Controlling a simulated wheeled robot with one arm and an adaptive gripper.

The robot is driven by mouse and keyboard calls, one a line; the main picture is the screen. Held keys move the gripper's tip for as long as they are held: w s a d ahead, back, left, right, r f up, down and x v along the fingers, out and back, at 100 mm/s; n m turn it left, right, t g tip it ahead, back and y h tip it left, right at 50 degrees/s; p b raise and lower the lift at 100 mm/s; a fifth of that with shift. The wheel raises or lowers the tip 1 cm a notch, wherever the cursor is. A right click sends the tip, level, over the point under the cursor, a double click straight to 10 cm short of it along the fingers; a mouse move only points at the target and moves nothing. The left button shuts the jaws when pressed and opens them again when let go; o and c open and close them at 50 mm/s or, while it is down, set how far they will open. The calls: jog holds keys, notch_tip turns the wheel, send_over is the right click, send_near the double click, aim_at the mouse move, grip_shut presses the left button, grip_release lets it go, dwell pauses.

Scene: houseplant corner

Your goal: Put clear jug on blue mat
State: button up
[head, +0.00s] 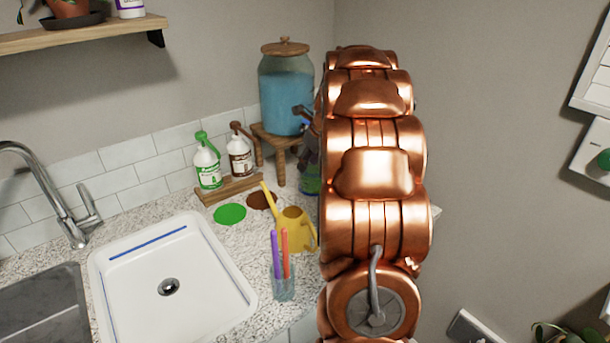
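My copper-coloured arm (375,170) fills the middle of the head view and hides much of the counter's right end. A dark part at its left edge, beside the glass dispenser, may belong to my gripper, but its fingers cannot be made out. Just below, a small piece of a see-through green and blue thing (311,183) shows beside the arm. I cannot tell whether it is the clear jug. No blue mat can be clearly picked out; part of that area is behind my arm.
A glass dispenser (286,95) of blue liquid stands on a wooden stool (277,142). Two pump bottles stand on a wooden stand (228,190). Green (229,214) and brown (262,199) round patches lie before them. A yellow watering can (292,228), a cup of sticks (283,280) and a white sink (120,300) are nearer.

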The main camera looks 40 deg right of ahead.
jog(key=shift+v, duration=1.05)
jog(key=shift+s+d, duration=0.1)
